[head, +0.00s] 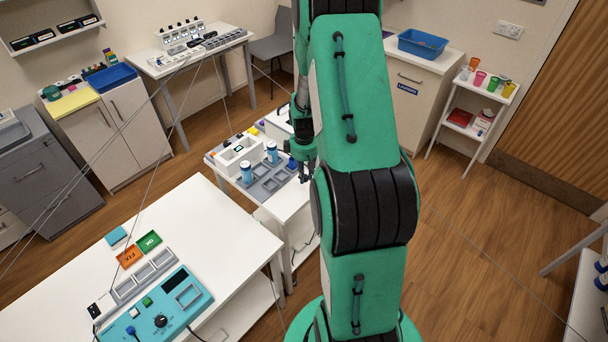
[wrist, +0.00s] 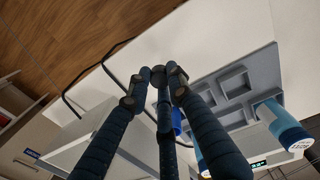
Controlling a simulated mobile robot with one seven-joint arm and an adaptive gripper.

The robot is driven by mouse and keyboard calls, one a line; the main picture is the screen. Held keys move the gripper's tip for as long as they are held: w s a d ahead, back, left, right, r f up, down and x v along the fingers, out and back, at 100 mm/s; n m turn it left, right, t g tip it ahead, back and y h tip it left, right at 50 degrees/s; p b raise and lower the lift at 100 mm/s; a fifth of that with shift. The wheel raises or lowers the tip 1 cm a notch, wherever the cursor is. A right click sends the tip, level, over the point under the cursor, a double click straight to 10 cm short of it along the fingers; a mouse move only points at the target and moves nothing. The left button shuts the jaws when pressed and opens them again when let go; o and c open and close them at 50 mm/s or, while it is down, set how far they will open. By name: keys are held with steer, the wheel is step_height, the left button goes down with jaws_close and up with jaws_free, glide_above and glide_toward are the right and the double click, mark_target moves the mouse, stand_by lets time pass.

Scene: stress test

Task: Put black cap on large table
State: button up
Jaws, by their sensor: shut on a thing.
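My gripper (head: 305,172) is over the right edge of the small white table (head: 275,205). In the wrist view my gripper (wrist: 161,78) has its dark fingers drawn together at the tips. They are shut on a small dark thing, mostly hidden by the fingers, which appears to be the black cap. The large white table (head: 220,235) stands at the front left in the head view, apart from my gripper.
The small table bears a grey tray (head: 258,192) with square pockets, blue-and-white bottles (head: 247,172) and a white box (head: 236,152).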

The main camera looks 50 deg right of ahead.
steer(key=s+a+r, duration=0.1)
steer(key=s+a, duration=0.8)
steer(key=s, duration=0.2)
steer(key=shift+r, duration=0.2)
stand_by(0.8)
steer(key=w+a, duration=0.2)
steer(key=w, duration=0.1)
steer(key=w+a+f, duration=0.1)
steer(key=w, duration=0.2)
steer(key=w+a+f+b, duration=0.1)
steer(key=w+a, duration=0.1)
steer(key=w, duration=0.1)
steer(key=shift+a+f, duration=0.1)
steer(key=shift+a, duration=0.2)
steer(key=shift+m, duration=0.8)
steer(key=w+a+f+b, duration=0.1)
steer(key=w+a, duration=0.4)
steer(key=a, duration=0.3)
steer(key=w+a+f+b, duration=0.1)
steer(key=w+a+f, duration=0.1)
steer(key=w+a, duration=0.4)
steer(key=w+a+f+b, duration=0.1)
steer(key=w+a+f, duration=0.1)
steer(key=w+a, duration=0.4)
steer(key=shift+a+f+b, duration=0.2)
steer(key=shift+a+b, duration=0.1)
steer(key=shift+a, duration=2.15)
steer(key=shift+w+a+f, duration=0.1)
steer(key=shift+w+a, duration=0.1)
steer(key=shift+a, duration=0.5)
